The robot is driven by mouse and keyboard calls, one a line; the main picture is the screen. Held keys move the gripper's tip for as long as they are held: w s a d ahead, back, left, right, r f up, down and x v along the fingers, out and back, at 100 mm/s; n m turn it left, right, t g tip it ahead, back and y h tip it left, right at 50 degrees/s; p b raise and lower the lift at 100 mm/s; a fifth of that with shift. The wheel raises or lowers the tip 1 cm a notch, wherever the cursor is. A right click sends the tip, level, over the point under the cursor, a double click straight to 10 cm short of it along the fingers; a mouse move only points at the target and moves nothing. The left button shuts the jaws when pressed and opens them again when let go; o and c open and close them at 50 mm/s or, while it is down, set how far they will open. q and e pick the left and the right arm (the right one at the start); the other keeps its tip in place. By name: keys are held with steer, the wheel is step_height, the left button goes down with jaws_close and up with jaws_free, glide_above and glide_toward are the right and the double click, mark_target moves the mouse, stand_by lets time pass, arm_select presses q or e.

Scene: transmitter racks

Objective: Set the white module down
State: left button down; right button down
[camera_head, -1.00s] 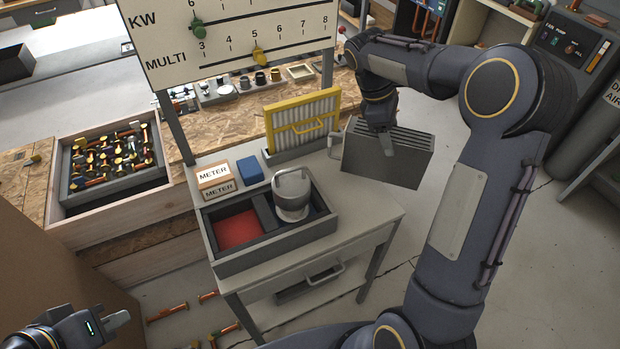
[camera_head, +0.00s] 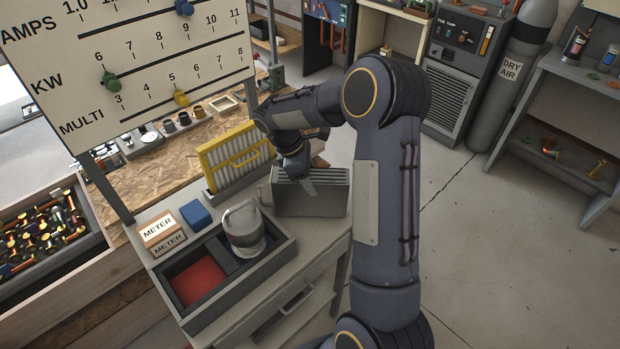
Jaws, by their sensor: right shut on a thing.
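The module (camera_head: 312,203), a box with a slotted top and a side handle that looks grey here, is at the right back of the small grey table (camera_head: 312,250). My right gripper (camera_head: 306,182) is shut on its top. The module looks upright. I cannot tell whether its underside touches the tabletop or hangs just above it. My left gripper is out of view.
A yellow-framed filter (camera_head: 236,158) stands left of the module. In front are a tray (camera_head: 222,312) with a red-lined compartment and a grey-white mug-like part (camera_head: 243,228), a METER box (camera_head: 163,234) and a blue block (camera_head: 195,214). Open floor lies right.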

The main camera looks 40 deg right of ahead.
steer(key=shift+f, duration=0.5)
steer(key=c, duration=0.5)
jaws_free()
